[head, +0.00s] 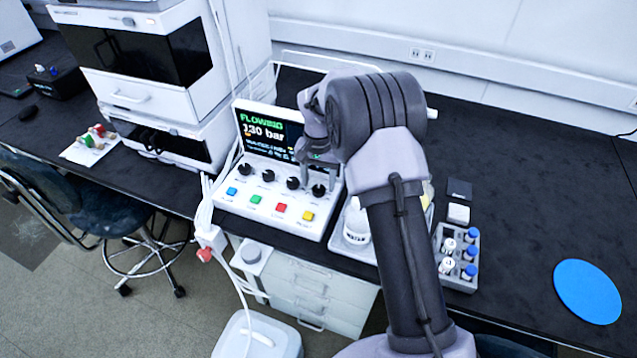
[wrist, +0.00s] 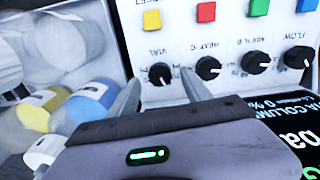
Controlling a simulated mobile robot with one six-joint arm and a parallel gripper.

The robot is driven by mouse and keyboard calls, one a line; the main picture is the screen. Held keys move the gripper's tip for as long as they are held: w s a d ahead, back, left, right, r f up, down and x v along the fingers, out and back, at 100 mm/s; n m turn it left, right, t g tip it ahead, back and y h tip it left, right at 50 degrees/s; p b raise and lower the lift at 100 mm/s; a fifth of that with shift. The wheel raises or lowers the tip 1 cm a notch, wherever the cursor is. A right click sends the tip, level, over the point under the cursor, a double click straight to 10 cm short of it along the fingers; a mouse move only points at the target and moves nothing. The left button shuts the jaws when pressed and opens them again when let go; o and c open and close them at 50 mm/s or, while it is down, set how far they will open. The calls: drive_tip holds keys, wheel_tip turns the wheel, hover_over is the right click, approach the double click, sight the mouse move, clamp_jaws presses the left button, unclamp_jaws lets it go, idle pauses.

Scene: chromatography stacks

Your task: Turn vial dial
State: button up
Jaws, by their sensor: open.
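The vial dial (wrist: 160,75) is a black knob labelled VIAL on a white control panel (head: 262,210). In the head view it is the rightmost knob (head: 319,190) of the row. My gripper (wrist: 161,76) is open, its two fingertips on either side of the vial dial in the wrist view. I cannot tell whether they touch it. The gripper (head: 318,172) also shows just above the knob in the head view, partly covered by my arm. The HEAT dial (wrist: 208,68) lies close beside the right finger.
The panel's screen (head: 262,134) reads FLOWING 130 bar. Coloured buttons, including a yellow one (head: 308,216), line the panel front. A tray with a white bottle (head: 356,224) stands right of the panel. A grey rack (head: 462,284) holds several vials.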

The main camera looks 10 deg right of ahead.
sight(319, 189)
wheel_tip(319, 189, up, 15)
drive_tip(key=p, duration=0.5)
drive_tip(key=shift+r, duration=0.2)
